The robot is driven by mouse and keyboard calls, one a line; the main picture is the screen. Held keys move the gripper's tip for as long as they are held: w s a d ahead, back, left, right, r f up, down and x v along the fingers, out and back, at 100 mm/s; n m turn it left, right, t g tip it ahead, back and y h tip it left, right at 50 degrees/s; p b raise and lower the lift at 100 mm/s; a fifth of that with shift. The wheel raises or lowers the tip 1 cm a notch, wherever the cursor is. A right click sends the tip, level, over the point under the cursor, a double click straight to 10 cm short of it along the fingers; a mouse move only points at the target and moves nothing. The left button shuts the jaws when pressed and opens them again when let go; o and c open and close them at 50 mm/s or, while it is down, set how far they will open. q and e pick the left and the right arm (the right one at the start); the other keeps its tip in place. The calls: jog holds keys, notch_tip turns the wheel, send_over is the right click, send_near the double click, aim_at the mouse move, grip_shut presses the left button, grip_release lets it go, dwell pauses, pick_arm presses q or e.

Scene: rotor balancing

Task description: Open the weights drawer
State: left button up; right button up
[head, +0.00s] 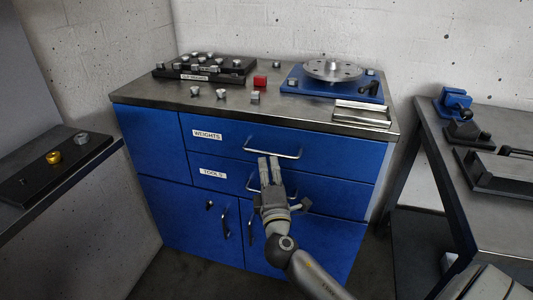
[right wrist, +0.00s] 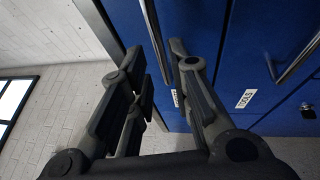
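The weights drawer (head: 225,131) is the blue upper drawer with a "WEIGHTS" label, and it is closed flush in the cabinet. Its metal bar handle (head: 273,152) runs across the drawer front. My right gripper (head: 269,160) is at this handle, its fingertips just at the bar. In the right wrist view the fingers (right wrist: 160,65) are apart, and the weights handle (right wrist: 152,35) shows in the gap between the tips. I cannot tell whether they touch it. The tools drawer (head: 225,172) below is also closed. My left gripper is not in view.
Side tables stand left (head: 50,180) and right (head: 500,200). The tools handle (head: 252,187) is partly hidden behind my right gripper.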

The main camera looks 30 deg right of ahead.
aim_at(266, 153)
jog(key=x, duration=0.6)
grip_shut()
